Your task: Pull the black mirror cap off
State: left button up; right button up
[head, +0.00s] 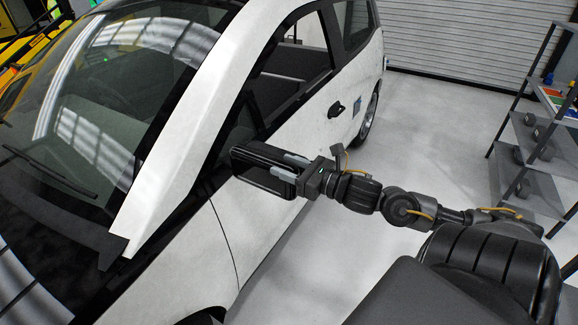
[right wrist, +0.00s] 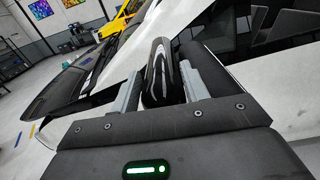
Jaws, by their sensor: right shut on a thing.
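The side mirror of the white car (head: 175,150) sticks out by the front side window, and its glossy black cap (head: 256,155) shows in the head view. My right gripper (head: 284,167) comes in from the right and is shut on the cap at the mirror's outer end. In the right wrist view, the glossy cap (right wrist: 160,68) lies between the two grey fingers (right wrist: 160,92). A matte black part of the mirror (right wrist: 207,68) shows beside the right finger. Whether the cap is still seated on the mirror cannot be told. My left gripper is not in view.
The car's door and window lie just behind the mirror. A dark metal shelf unit (head: 540,150) with several items stands at the right. The pale floor (head: 435,125) between car and shelf is clear. A roller shutter (head: 470,38) closes the back.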

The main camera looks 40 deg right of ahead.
jog(key=shift+a, duration=0.2)
jog(key=shift+s+a+b, duration=0.25)
jog(key=shift+a, duration=0.5)
jog(key=shift+s+a+b, duration=0.2)
jog(key=shift+a+b, duration=0.1)
jog(key=shift+a, duration=0.45)
jog(key=shift+s+a+b, duration=0.25)
jog(key=shift+a, duration=0.5)
jog(key=shift+s+a, duration=0.2)
jog(key=shift+a, duration=0.35)
jog(key=shift+s+a, duration=0.15)
jog(key=shift+a, duration=0.4)
jog(key=a+f+n+g+y, duration=0.1)
jog(key=a+f+n+y, duration=0.1)
jog(key=a+f, duration=0.7)
jog(key=shift+s+a+y, duration=0.45)
jog(key=shift+a+y, duration=0.05)
jog(key=shift+y, duration=0.3)
